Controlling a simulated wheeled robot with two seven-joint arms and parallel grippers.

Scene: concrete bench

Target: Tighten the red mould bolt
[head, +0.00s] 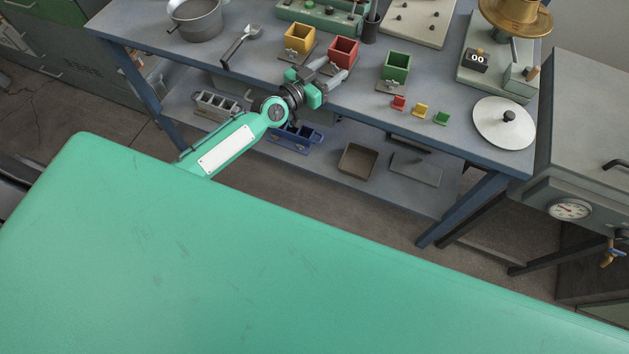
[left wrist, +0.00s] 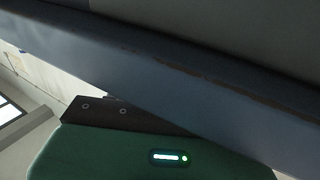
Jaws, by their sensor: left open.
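The red mould (head: 343,51) is an open-topped cube on the bench between the yellow mould (head: 299,38) and the green mould (head: 396,66). My left gripper (head: 330,70) is at the bench's front edge, just in front of the red mould, with its grey fingers apart and nothing seen between them. The red mould's bolt cannot be made out; the gripper covers that spot. Wing-shaped metal bolts show at the front of the yellow and green moulds. The left wrist view shows no mould or bolt. My right gripper is not in view.
The bench edge (left wrist: 150,65) crosses the left wrist view close up. Small red (head: 398,103), yellow (head: 420,110) and green (head: 441,118) pieces lie right of the moulds, beside a white disc (head: 490,130). A scoop (head: 238,48) and pot (head: 195,20) stand left.

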